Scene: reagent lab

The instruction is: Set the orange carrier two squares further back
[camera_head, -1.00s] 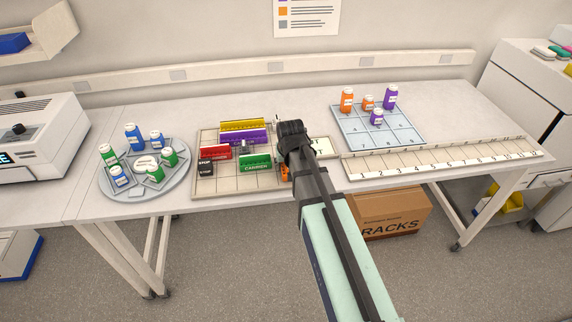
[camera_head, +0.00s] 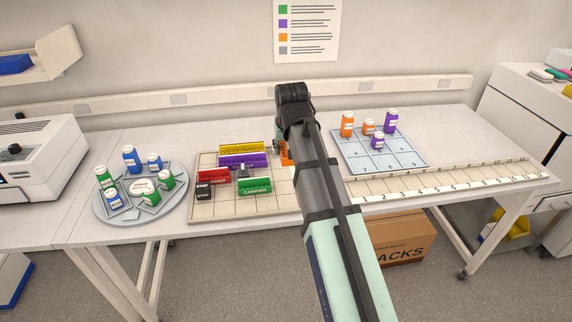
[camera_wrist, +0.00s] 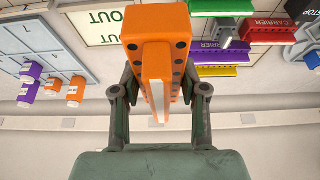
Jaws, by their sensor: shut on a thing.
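The orange carrier (camera_wrist: 160,45) is between the two fingers of my gripper (camera_wrist: 160,92) in the wrist view, and the fingers are closed on its sides. In the head view only a small part of the orange carrier (camera_head: 285,154) shows, beside my arm near the back right of the gridded board (camera_head: 225,211). My arm hides the rest of it and most of the gripper. The carrier's underside and any gap to the board cannot be made out.
Yellow (camera_head: 242,149), purple (camera_head: 236,161), red (camera_head: 214,176) and green (camera_head: 255,186) carriers stand left of my gripper on the board. A blue tray (camera_head: 350,160) with bottles stands right. A round bottle tray (camera_head: 174,200) stands left.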

